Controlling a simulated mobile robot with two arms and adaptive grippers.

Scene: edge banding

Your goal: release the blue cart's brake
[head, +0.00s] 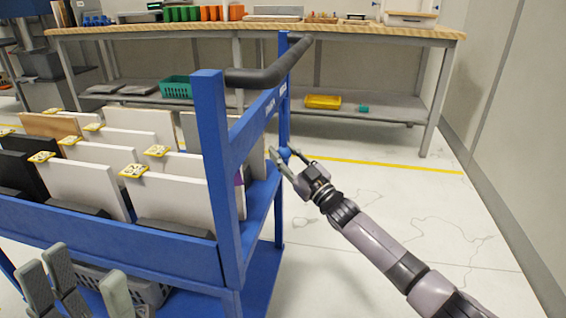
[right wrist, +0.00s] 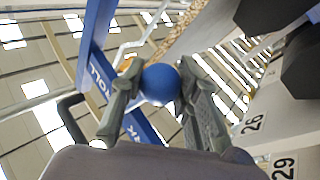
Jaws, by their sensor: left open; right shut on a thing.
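The blue cart (head: 222,180) stands at the left and centre of the head view. A blue ball knob (right wrist: 160,84) sits between the fingers of my right gripper (right wrist: 156,98) in the right wrist view, and the fingers are shut on it. In the head view my right gripper (head: 283,163) is at the cart's right side, below the black push handle (head: 270,72), with a bit of the blue knob showing at its fingertips. The lever behind the knob is mostly hidden. My left gripper (head: 82,270) is open and empty at the lower left, in front of the cart.
White panels (head: 85,188) with yellow labels stand upright in the cart. A grey basket (head: 150,290) is on its lower shelf. A workbench (head: 340,32) with bins stands behind. The floor right of the cart (head: 450,230) is clear, up to the wall.

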